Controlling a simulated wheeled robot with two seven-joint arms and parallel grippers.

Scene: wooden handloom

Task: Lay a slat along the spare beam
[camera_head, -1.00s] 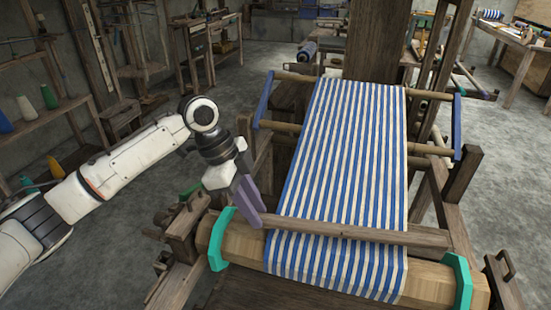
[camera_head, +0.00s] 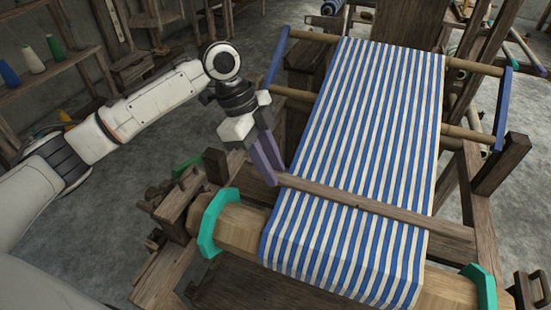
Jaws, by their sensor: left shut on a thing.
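My left gripper (camera_head: 269,171) has purple fingers. It is shut on the left end of a long, thin brown wooden slat (camera_head: 370,203). The slat runs across and above the blue-and-white striped cloth (camera_head: 365,130), down to the right past the cloth's right edge. I cannot tell whether it touches the cloth. A thick pale wooden beam (camera_head: 241,226) with green end pieces (camera_head: 213,222) lies nearer than the slat, at the loom's front. The cloth wraps over its middle. I cannot tell whether this is the spare beam. My right gripper is not in view.
Dark loom posts (camera_head: 500,162) stand at the right. Round rods with blue side bars (camera_head: 505,108) cross behind and under the cloth. A shelf (camera_head: 45,75) with thread cones is at the left. Grey floor is open beyond my left arm.

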